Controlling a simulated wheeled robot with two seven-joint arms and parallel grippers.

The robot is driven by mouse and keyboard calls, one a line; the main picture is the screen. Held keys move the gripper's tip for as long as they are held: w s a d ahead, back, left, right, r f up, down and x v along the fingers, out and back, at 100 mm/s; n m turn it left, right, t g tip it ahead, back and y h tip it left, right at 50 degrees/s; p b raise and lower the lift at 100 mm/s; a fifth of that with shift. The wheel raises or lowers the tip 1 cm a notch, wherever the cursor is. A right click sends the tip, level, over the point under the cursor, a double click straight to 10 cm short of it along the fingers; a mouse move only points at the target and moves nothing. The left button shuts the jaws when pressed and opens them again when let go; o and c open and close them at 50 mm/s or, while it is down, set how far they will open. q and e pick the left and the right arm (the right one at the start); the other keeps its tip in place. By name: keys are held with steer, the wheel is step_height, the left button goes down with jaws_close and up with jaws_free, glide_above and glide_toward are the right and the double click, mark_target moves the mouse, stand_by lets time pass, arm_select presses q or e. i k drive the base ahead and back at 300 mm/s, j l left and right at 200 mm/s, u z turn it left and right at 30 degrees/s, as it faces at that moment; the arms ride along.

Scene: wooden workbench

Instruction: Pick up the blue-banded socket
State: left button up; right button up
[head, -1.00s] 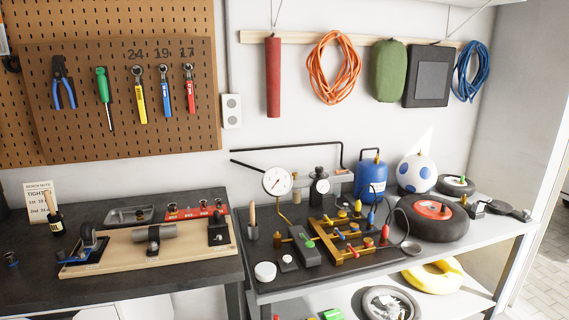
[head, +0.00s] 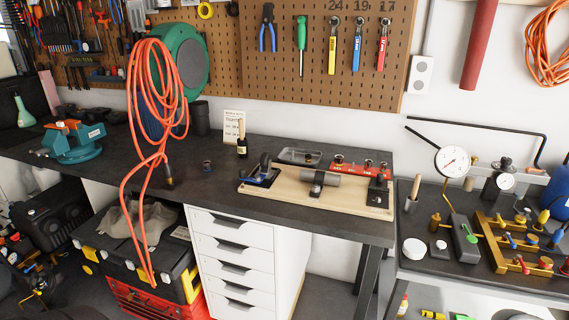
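A small dark socket (head: 207,166) with a bluish band stands upright on the dark bench top (head: 215,190), left of the wooden fixture board. It is small in the picture, so its band is hard to make out. A red socket rack (head: 362,169) holding several sockets sits at the back right of the same bench, behind the board. Neither of my grippers is in view.
The wooden board (head: 290,192) carries a grey cylinder and clamps. An orange hose (head: 150,100) hangs down at left. Bench room around the socket is mostly clear.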

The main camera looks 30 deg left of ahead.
mark_target(207, 166)
steer(key=u, duration=1.6)
